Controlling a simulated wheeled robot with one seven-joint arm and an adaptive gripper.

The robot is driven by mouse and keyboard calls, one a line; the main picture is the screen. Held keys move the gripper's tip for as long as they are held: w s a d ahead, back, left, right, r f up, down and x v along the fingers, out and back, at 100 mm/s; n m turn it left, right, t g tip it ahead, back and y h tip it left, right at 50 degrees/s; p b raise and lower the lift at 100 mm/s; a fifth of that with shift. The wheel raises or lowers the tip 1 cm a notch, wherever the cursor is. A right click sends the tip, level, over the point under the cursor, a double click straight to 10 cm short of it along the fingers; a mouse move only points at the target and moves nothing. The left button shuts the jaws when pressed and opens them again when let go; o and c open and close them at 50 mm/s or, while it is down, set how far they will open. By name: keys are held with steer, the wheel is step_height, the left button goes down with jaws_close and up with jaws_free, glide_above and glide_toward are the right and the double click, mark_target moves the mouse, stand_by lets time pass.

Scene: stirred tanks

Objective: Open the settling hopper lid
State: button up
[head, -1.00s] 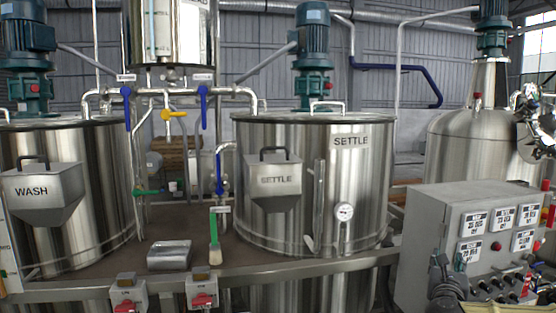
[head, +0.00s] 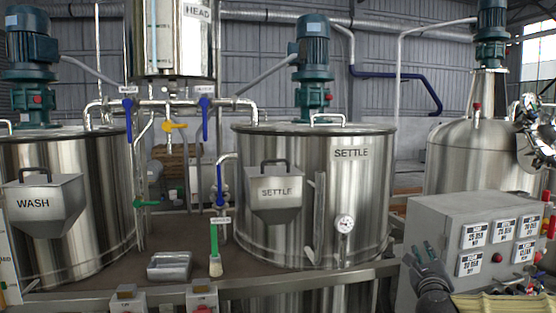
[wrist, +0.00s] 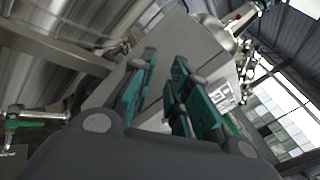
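The settling hopper (head: 276,207) is a grey metal box with a sloped bottom, labelled SETTLE, on the front of the SETTLE tank (head: 352,190). Its lid (head: 275,165) lies flat on top, looks shut, and carries a dark arched handle. My gripper (head: 427,253) is low at the right of the head view, in front of the control box and well apart from the hopper. In the wrist view my gripper (wrist: 160,92) shows its two teal finger pads spread apart with nothing between them.
A similar WASH hopper (head: 45,205) hangs on the left tank. The grey control box (head: 450,225) stands at the right. A rail (head: 250,288) runs along the deck's front edge.

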steer(key=w+a+r+n+t+y+p, duration=0.25)
steer(key=a+r+n+y, duration=0.25)
steer(key=a+r+n, duration=0.65)
steer(key=m+g+y+p, duration=0.55)
steer(key=m+y, duration=0.55)
steer(key=m, duration=1.5)
glide_toward(277, 160)
steer(key=shift+n+g, duration=0.35)
steer(key=shift+g, duration=0.05)
steer(key=shift+r+p+x, duration=0.2)
steer(key=shift+p+x, duration=1.3)
steer(key=shift+x, duration=3.1)
steer(key=shift+w, duration=0.1)
jaws_close()
